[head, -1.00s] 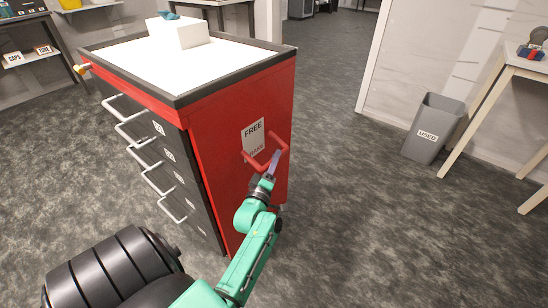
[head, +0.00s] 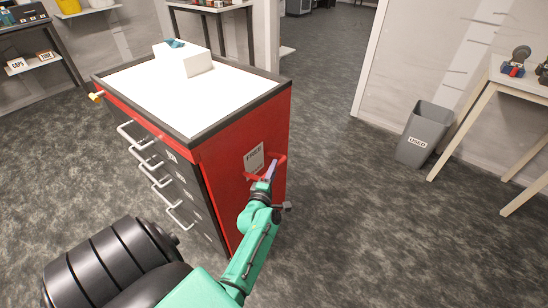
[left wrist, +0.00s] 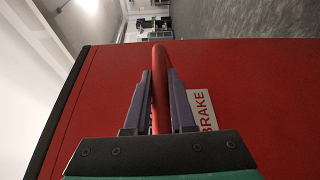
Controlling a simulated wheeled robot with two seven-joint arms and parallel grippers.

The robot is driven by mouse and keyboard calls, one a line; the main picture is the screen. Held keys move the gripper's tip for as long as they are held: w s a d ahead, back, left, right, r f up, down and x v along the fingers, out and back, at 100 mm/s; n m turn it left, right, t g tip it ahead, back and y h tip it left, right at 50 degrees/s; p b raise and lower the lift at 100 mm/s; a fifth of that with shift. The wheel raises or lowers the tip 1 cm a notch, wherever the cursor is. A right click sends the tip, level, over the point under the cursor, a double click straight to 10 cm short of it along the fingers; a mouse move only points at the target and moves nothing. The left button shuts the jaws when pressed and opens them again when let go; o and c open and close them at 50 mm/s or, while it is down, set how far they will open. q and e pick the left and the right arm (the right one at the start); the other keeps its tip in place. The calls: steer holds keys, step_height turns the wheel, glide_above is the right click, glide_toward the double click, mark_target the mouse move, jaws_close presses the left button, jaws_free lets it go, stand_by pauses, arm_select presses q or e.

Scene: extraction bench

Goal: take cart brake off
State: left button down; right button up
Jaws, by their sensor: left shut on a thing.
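The cart (head: 240,136) is a red tool cart with a black drawer front and a white top. A white label (head: 254,158) reading FREE and BRAKE is on its red end panel. Below the label is a red bar handle (head: 281,160). My left gripper (head: 270,172) is shut on this handle. In the left wrist view its two dark fingers (left wrist: 160,100) lie on either side of the red handle (left wrist: 159,62) and partly cover the label (left wrist: 203,108). A small yellow knob (head: 96,97) sticks out at the cart's far left corner. My right gripper is out of view.
A grey bin (head: 425,135) marked USED stands right, beside a table (head: 516,82). A shelf (head: 38,62) is at the far left. Open floor lies between cart and bin.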

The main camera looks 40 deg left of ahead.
arm_select(q)
steer(key=shift+a+r+p, duration=0.25)
steer(key=shift+r+p, duration=0.05)
steer(key=shift+r, duration=0.3)
steer(key=c, duration=0.8)
jaws_free()
steer(key=shift+o, duration=0.2)
steer(key=p+v, duration=0.4)
steer(key=v, duration=1)
steer(key=shift+s, duration=0.3)
steer(key=shift+f, duration=0.1)
